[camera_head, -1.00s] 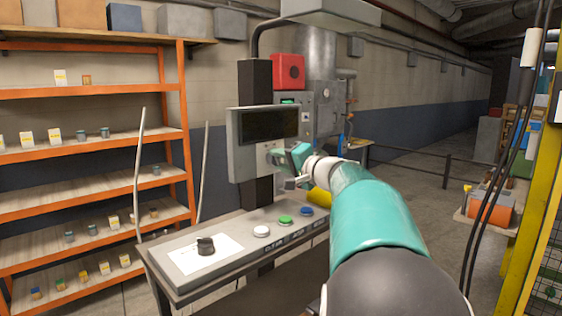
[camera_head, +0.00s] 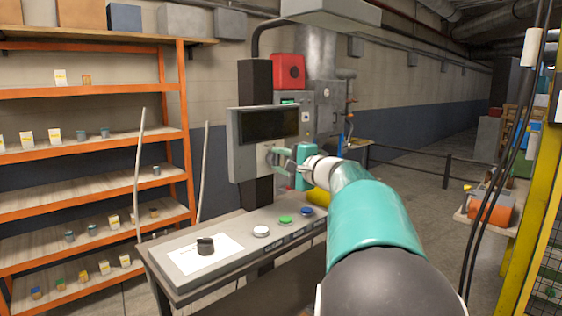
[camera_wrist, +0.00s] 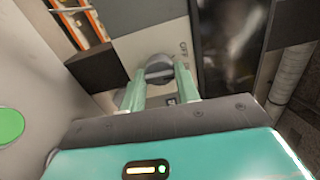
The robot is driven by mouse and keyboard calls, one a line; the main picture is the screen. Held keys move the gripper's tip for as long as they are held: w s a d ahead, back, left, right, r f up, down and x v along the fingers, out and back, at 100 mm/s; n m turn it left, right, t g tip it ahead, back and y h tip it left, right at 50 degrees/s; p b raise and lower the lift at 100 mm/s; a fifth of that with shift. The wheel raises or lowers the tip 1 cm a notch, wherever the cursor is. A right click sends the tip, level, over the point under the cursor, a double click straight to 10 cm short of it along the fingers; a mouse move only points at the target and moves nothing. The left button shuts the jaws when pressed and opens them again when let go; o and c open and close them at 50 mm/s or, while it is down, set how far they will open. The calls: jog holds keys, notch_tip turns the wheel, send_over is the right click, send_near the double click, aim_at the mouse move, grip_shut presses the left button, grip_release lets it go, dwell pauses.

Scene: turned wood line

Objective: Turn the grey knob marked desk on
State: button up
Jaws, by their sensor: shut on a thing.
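The grey knob (camera_wrist: 158,68) sits on the light panel under the dark screen. Letters that look like OFF (camera_wrist: 183,48) stand beside it in the wrist view; a small label lower down is too small to read. My gripper (camera_wrist: 160,85) has one finger on each side of the knob and is shut on it. In the head view my gripper (camera_head: 279,157) reaches the lower right part of the screen box (camera_head: 240,146), and the fingers partly hide the knob. I cannot tell exactly where the knob points.
Below, a desk (camera_head: 182,282) carries a black knob (camera_head: 205,246) and white (camera_head: 261,231), green (camera_head: 286,220) and blue (camera_head: 307,211) buttons. A red box (camera_head: 288,71) is on the wall behind. An orange shelf (camera_head: 95,90) stands at left.

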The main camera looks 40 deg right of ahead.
jog(key=shift+m, duration=1.9)
jog(key=o, duration=1)
jog(key=s, duration=1.3)
jog(key=shift+s+d, duration=0.2)
jog(key=shift+s, duration=0.2)
